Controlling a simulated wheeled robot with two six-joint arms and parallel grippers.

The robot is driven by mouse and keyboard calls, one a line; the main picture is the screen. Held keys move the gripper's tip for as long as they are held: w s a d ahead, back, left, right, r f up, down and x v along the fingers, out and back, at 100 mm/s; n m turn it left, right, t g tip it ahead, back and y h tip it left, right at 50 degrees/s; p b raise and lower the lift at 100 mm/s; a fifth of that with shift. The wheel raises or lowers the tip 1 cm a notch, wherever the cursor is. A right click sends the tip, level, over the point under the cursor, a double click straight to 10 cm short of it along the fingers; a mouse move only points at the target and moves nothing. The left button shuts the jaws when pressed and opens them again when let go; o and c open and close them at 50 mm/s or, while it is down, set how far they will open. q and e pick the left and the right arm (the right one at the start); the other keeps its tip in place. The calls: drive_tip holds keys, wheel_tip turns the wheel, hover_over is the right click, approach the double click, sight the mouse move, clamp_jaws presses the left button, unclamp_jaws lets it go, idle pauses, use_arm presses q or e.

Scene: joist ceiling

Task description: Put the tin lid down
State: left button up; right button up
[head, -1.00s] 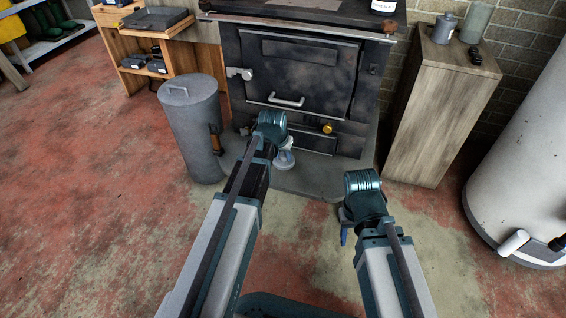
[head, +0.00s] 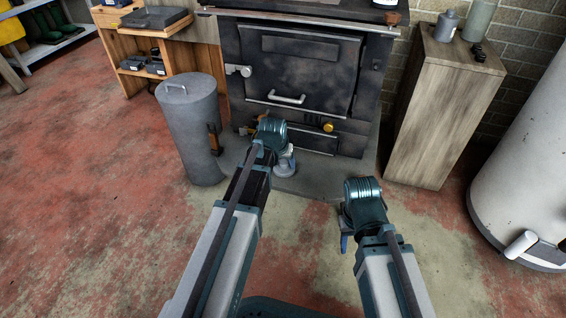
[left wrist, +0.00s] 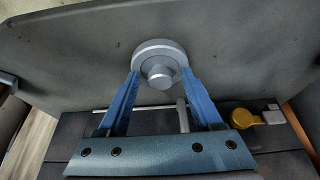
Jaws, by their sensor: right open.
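The tin lid (left wrist: 160,50) is a round grey disc with a short knob facing the camera in the left wrist view. In the head view the lid (head: 285,167) shows just below my left gripper (head: 283,158), over the grey hearth slab (head: 310,183) in front of the stove. I cannot tell whether the lid touches the slab. My right gripper (head: 344,241) is open and empty, over the floor at the slab's front edge; its fingers are partly hidden.
The black stove (head: 300,75) stands behind the slab, with a bar handle and a yellow knob (head: 328,126). A grey lidded bin (head: 187,130) stands left of the slab. A wooden cabinet (head: 435,125) and a white tank (head: 525,160) stand right. Floor is clear at left.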

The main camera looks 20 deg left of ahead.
use_arm(q)
drive_tip(key=shift+r, duration=0.1)
drive_tip(key=p+v, duration=1.2)
drive_tip(key=s+d+m+g, duration=0.1)
drive_tip(key=s+d+g, duration=0.1)
drive_tip(key=s+d, duration=0.5)
drive_tip(key=s+d+f+m+g+y, duration=0.1)
drive_tip(key=s+d+m+g, duration=0.1)
drive_tip(key=s+d, duration=0.5)
drive_tip(key=s, duration=0.5)
drive_tip(key=shift+d+f+g+y+b, duration=0.2)
drive_tip(key=shift+f+g+y+b, duration=0.05)
drive_tip(key=shift+g+y+b, duration=0.05)
wheel_tip(320, 180, up, 45)
drive_tip(key=p, duration=4.4)
drive_tip(key=shift+f+p, duration=0.15)
drive_tip(key=shift+p, duration=0.2)
